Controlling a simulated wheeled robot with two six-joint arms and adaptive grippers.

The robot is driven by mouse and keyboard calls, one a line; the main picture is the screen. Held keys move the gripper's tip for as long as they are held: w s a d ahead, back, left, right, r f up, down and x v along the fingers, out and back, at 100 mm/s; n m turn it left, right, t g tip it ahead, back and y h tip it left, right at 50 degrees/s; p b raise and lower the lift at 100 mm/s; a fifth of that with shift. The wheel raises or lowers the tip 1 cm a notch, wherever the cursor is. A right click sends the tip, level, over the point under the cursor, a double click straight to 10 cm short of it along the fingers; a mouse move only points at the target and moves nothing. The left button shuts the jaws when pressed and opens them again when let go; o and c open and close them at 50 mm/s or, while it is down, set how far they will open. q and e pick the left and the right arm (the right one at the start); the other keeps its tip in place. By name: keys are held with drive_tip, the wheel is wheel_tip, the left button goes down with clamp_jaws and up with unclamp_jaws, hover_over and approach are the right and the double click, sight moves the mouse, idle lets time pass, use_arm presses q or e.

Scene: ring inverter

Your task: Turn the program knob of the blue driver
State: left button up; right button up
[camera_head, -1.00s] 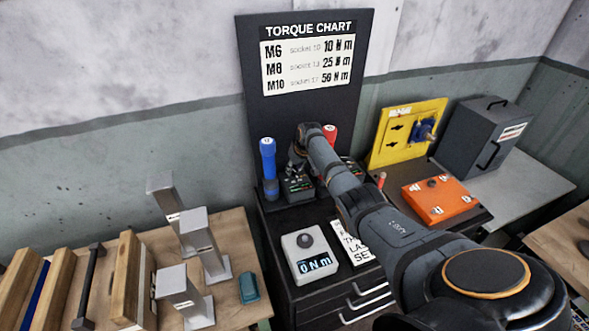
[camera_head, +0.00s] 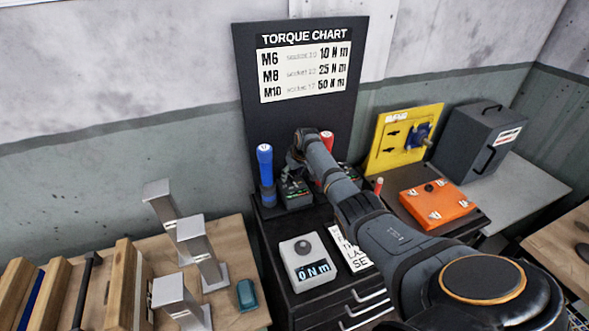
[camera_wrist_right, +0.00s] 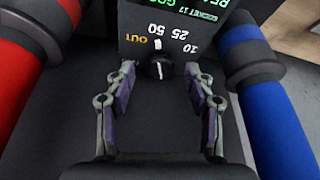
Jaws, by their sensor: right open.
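The blue driver (camera_head: 265,172) stands upright on the black cabinet, left of a small dark box (camera_head: 292,193). In the right wrist view the blue driver (camera_wrist_right: 275,105) is at the right. The box face there carries a round black knob (camera_wrist_right: 159,67) with a white mark, beneath upside-down labels OUT, 25, 50 and 10. My right gripper (camera_wrist_right: 162,75) is open, with its fingertips on either side of the knob. I cannot tell whether they touch it. My left gripper is not in view.
The red driver (camera_wrist_right: 30,55) stands on the other side of the box. A grey unit with a dial and display reading 0 Nm (camera_head: 308,262) sits in front. An orange box (camera_head: 437,203) and yellow panel (camera_head: 400,140) are at the right. Metal stands (camera_head: 204,255) are at the left.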

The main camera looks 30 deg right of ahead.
drive_tip(key=v, duration=1.1)
drive_tip(key=shift+s+r, duration=0.2)
